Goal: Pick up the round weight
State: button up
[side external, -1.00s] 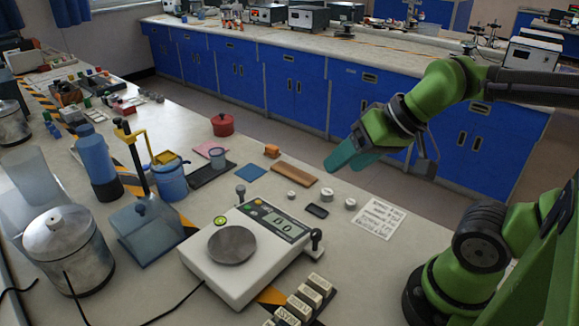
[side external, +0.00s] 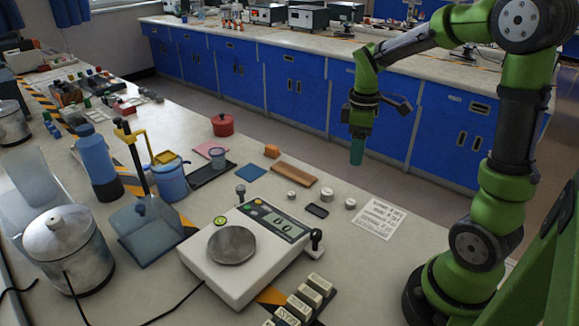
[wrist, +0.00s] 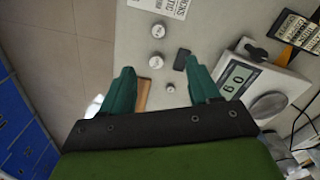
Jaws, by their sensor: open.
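Three small round metal weights stand apart on the bench. One is near the printed paper (side external: 351,203), one is in the middle (side external: 326,194), and one is near the wooden strip (side external: 291,195). The wrist view shows the weight by the paper (wrist: 158,31), the middle weight (wrist: 156,62) and the smaller-looking weight by the strip (wrist: 170,88). My gripper (side external: 357,162) points down, well above the bench and beyond its far edge in the side view. Its teal fingers (wrist: 161,68) are open and empty, with the weights seen between and ahead of them.
A dark flat item (side external: 317,210) lies among the weights. A printed paper (side external: 380,218) and a wooden strip (side external: 294,175) lie nearby. A digital scale (side external: 270,250) with a knob stands at the near side. A red pot (side external: 223,124) is farther left.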

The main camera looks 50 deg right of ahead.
send_over(351, 202)
jog(key=f, duration=1)
jog(key=shift+a+f, duration=0.2)
jog(key=shift+f, duration=0.15)
jog(key=shift+d+f, duration=0.15)
jog(key=shift+f, duration=1.25)
jog(key=shift+d+f, duration=0.1)
jog(key=shift+f, duration=1.25)
